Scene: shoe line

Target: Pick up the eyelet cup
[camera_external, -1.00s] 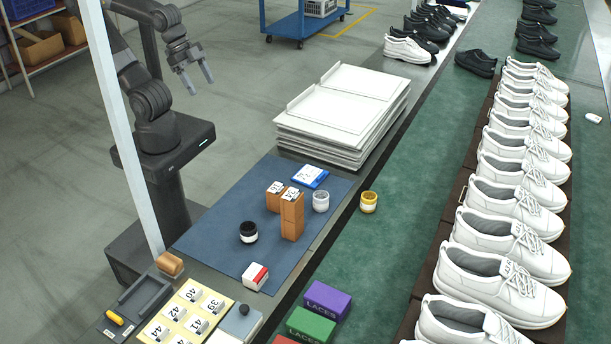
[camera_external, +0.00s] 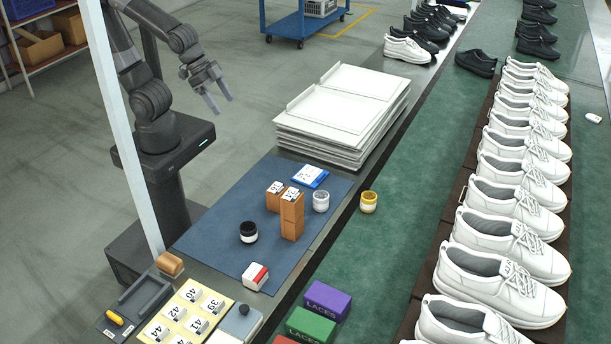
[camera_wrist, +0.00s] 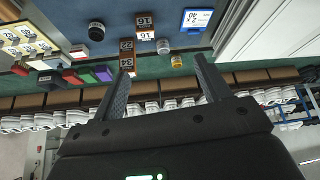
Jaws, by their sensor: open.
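Three small round cups stand apart, and I cannot tell which is the eyelet cup. The black cup with a white band (camera_external: 249,232) and the white cup (camera_external: 320,201) are on the blue mat (camera_external: 215,226). The yellow cup (camera_external: 368,202) stands on the green surface just beyond the mat. The wrist view also shows the black cup (camera_wrist: 97,31), the white cup (camera_wrist: 168,47) and the yellow cup (camera_wrist: 177,62). My gripper (camera_external: 221,105) is open and empty, in the air left of and above the mat, well away from all three cups. Its fingers (camera_wrist: 161,65) also show in the wrist view.
Orange-brown labelled blocks (camera_external: 292,216) stand close left of the white cup. A blue card (camera_external: 311,177) lies behind it, with stacked white trays (camera_external: 345,110) farther back. A red-and-white box (camera_external: 255,277) is at the mat's front. White shoes (camera_external: 500,235) line the right.

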